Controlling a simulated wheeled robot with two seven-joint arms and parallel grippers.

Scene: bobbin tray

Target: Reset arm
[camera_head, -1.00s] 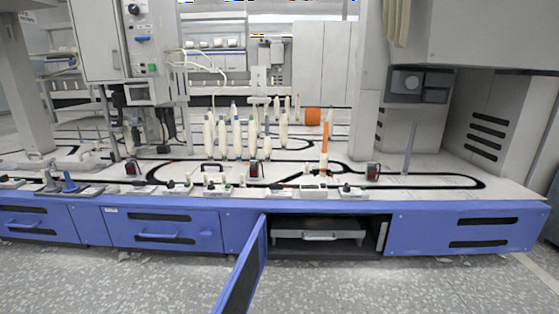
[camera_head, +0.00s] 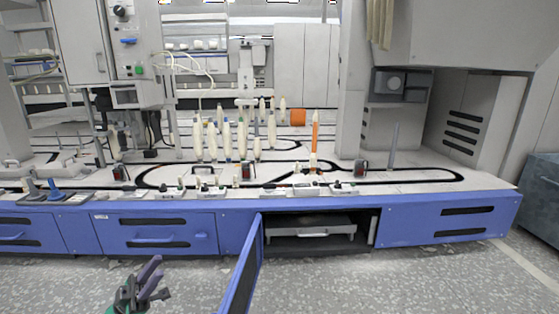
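My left gripper (camera_head: 153,276) shows at the bottom left, with purple fingers and a green body, in front of the blue cabinets and over the grey floor. Its two fingers stand apart with a small gap and nothing shows between them. My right gripper is not in view. Several white bobbins (camera_head: 227,141) stand upright on the white worktop (camera_head: 410,176), well behind the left gripper. An orange bobbin (camera_head: 314,141) stands upright to their right.
A blue cabinet door (camera_head: 242,268) stands open into the room, to the right of my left gripper. Behind it is an open compartment with a grey tray (camera_head: 313,224). Small switch boxes line the worktop's front edge. The speckled floor (camera_head: 400,280) at the right is clear.

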